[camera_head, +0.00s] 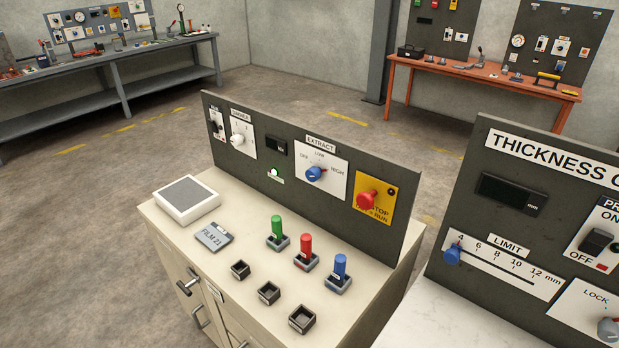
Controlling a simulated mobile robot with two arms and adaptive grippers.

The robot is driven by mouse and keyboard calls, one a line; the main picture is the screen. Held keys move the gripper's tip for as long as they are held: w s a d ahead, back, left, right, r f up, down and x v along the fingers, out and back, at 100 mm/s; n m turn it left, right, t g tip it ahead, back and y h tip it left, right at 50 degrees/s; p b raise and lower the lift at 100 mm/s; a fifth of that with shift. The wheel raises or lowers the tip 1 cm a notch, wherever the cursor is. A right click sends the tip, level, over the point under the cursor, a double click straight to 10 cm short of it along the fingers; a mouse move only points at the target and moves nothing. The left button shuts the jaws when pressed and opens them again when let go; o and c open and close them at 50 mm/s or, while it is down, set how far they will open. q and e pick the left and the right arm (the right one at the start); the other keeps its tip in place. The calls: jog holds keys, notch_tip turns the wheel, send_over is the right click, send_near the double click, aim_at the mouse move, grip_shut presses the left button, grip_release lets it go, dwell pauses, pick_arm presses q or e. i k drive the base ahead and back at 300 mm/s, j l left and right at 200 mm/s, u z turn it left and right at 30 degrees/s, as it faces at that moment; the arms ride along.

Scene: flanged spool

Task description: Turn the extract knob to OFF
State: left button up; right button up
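The extract knob (314,174) is a round blue knob on a white plate below an EXTRACT label (320,144). The plate is on the dark upright panel (278,187) at the back of the pale cabinet. Its marks read OFF at the left, LOW at the top and HIGH at the right. Neither of my grippers is in view, and nothing touches the knob.
A red stop knob (367,199) on a yellow plate is right of the extract knob. Green, red and blue upright handles (306,246) stand on the cabinet top in front. A second panel, THICKNESS (510,210), stands at the right. Floor left of the cabinet is clear.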

aim_at(312, 174)
jog(key=i+j+z, duration=0.1)
jog(key=z, duration=0.5)
jog(key=i+j+z, duration=0.1)
jog(key=j+z, duration=0.25)
jog(key=j, duration=0.65)
jog(key=j+z, duration=0.4)
jog(key=j, duration=0.6)
